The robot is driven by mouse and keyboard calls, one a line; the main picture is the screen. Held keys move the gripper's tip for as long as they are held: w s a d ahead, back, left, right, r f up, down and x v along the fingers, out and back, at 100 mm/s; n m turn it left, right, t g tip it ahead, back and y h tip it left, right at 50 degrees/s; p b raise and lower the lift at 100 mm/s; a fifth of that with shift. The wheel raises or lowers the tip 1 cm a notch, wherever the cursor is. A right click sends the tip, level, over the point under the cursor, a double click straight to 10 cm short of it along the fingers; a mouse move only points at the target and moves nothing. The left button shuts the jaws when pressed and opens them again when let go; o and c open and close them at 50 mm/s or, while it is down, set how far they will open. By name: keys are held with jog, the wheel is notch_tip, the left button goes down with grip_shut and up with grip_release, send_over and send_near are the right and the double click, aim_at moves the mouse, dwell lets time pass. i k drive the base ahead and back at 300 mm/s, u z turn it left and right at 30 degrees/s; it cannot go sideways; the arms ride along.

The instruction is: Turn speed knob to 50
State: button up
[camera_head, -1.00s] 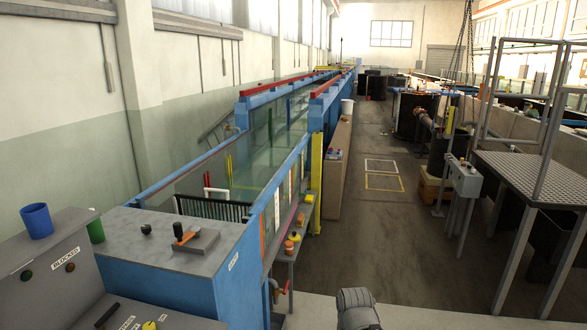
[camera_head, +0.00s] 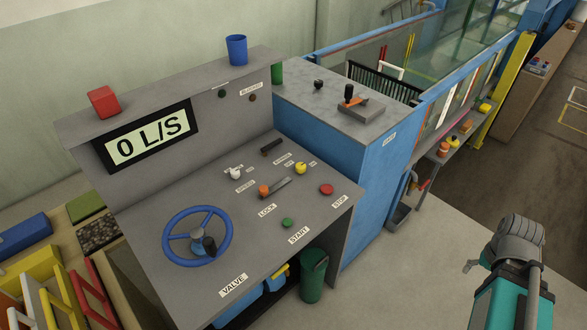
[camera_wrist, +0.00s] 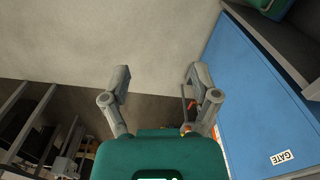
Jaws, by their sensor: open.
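The control console (camera_head: 215,66) stands left of centre in the head view. On its sloped panel are a white knob (camera_head: 235,173), an orange knob (camera_head: 263,190) and a yellow knob (camera_head: 301,168). The display (camera_head: 149,136) reads 0 L/S. My gripper (camera_wrist: 158,80) is open and empty in the wrist view, with floor beyond its fingers. My arm is at the lower right of the head view, well apart from the panel.
The panel also has a blue valve wheel (camera_head: 197,236), a red STOP button (camera_head: 326,189) and a green START button (camera_head: 287,222). A red block (camera_head: 103,102) and blue cup (camera_head: 237,49) stand on top. The blue GATE cabinet (camera_head: 365,180) adjoins it. Floor (camera_head: 435,250) is clear in front.

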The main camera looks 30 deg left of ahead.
aim_at(235, 174)
jog(key=u, duration=0.5)
jog(key=k, duration=1.35)
jog(key=u, duration=0.8)
jog(key=i, duration=0.9)
jog(key=u, duration=0.3)
